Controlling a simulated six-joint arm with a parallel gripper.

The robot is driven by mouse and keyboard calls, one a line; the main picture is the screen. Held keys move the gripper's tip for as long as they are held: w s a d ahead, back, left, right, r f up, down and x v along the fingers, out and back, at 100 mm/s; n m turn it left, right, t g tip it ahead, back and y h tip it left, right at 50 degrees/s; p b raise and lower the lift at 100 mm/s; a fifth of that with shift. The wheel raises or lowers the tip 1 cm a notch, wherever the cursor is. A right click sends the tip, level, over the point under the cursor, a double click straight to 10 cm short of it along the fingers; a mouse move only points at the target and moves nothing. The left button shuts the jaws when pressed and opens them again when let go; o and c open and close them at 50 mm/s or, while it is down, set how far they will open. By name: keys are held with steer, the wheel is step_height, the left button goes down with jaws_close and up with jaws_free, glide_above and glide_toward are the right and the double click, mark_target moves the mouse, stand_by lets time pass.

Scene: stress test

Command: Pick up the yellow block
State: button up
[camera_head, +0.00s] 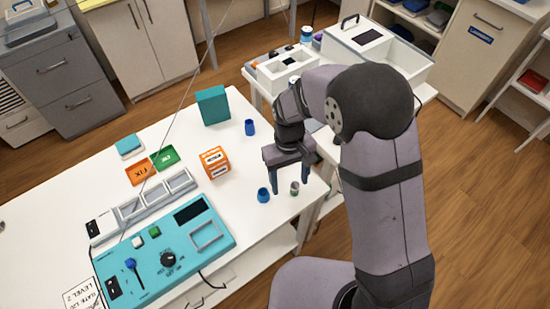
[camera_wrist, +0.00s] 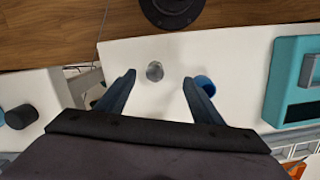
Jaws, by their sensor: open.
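I see no clearly yellow block in either view. The nearest in look is an orange block (camera_head: 214,162) with white labels, standing on the white table left of my gripper. My gripper (camera_head: 288,170) is open and points down over the table's right end. In the wrist view, its fingers (camera_wrist: 158,80) are apart with nothing gripped. A small grey round piece (camera_head: 295,188) stands near the fingertips and shows between them in the wrist view (camera_wrist: 154,71). A blue cup (camera_head: 263,195) stands close by, and in the wrist view (camera_wrist: 205,85) it is partly behind the right finger.
A teal control panel (camera_head: 165,250) lies at the table's front left. A teal box (camera_head: 212,105) and another blue cup (camera_head: 250,127) stand farther back. Orange and green cards (camera_head: 165,157) lie left of the orange block. A side table (camera_head: 330,75) holds white boxes behind my arm.

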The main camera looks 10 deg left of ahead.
steer(key=shift+n+t+y, duration=0.3)
steer(key=shift+n+t, duration=0.1)
steer(key=shift+t, duration=0.1)
steer(key=w+a, duration=0.1)
steer(key=w, duration=0.1)
steer(key=w+a+r, duration=0.1)
steer(key=w, duration=0.1)
steer(key=w+a+r, duration=0.1)
steer(key=w, duration=0.1)
steer(key=shift+w+a+r, duration=0.15)
steer(key=shift+w+a, duration=0.1)
steer(key=shift+n+t, duration=0.3)
steer(key=shift+t, duration=0.2)
steer(key=w+r, duration=0.1)
steer(key=w+a+r, duration=0.2)
steer(key=shift+w+r, duration=0.35)
steer(key=shift+r, duration=0.05)
steer(key=shift+s+d+r+n, duration=0.1)
steer(key=shift+s+d+n, duration=0.05)
steer(key=shift+s+n, duration=0.2)
steer(key=shift+s+d+n+g, duration=0.1)
steer(key=shift+s+n+g, duration=0.05)
steer(key=shift+n+g, duration=0.15)
steer(key=shift+f, duration=0.4)
steer(key=shift+s+a+f+p, duration=0.1)
steer(key=shift+f+p, duration=0.6)
steer(key=shift+f, duration=0.95)
steer(key=shift+s+a+f+p, duration=0.1)
steer(key=shift+f+p, duration=0.6)
steer(key=shift+f, duration=0.95)
